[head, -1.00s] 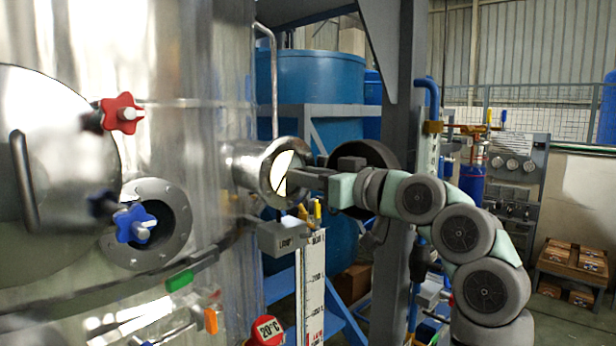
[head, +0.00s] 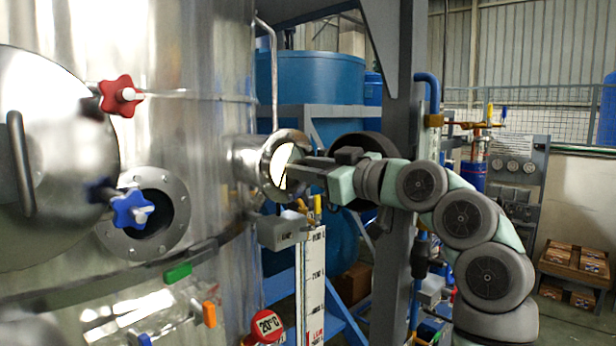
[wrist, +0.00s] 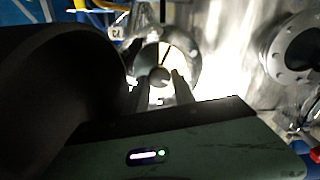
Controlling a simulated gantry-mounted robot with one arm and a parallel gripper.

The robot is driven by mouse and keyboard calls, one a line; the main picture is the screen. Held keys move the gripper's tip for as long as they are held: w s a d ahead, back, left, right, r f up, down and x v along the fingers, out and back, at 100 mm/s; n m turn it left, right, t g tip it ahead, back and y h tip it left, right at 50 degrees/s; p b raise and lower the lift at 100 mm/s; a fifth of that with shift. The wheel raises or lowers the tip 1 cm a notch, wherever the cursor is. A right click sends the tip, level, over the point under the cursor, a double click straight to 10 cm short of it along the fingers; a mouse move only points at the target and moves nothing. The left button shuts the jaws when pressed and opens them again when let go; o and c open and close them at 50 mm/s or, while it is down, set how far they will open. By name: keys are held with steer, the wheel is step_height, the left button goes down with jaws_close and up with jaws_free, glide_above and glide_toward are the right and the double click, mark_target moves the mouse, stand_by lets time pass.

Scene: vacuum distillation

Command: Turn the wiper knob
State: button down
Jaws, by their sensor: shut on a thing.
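The wiper knob (wrist: 159,76) is a small, dark, round knob at the middle of a bright round sight glass (wrist: 181,57) in the wrist view. A thin dark wiper bar rises from it across the glass. My gripper (wrist: 160,86) is shut on the knob, with one finger on each side of it. In the head view, my gripper (head: 291,174) reaches from the right to the sight glass port (head: 252,161) on the steel vessel. There the fingertips and port rim hide the knob.
The steel vessel (head: 200,60) carries a red star knob (head: 120,95), a blue star knob (head: 131,208) and an open flange (head: 176,192) left of the port. A grey box (head: 281,231) and white scale (head: 312,280) stand below the gripper. A grey column (head: 400,120) is behind the arm.

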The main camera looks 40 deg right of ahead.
steer(key=shift+a+n+b, duration=0.1)
steer(key=shift+n+b, duration=0.5)
steer(key=shift+n, duration=1.2)
steer(key=c, duration=1.1)
jaws_free()
steer(key=shift+o, duration=0.2)
steer(key=s+b, duration=0.3)
steer(key=s, duration=0.8)
steer(key=shift+d, duration=0.2)
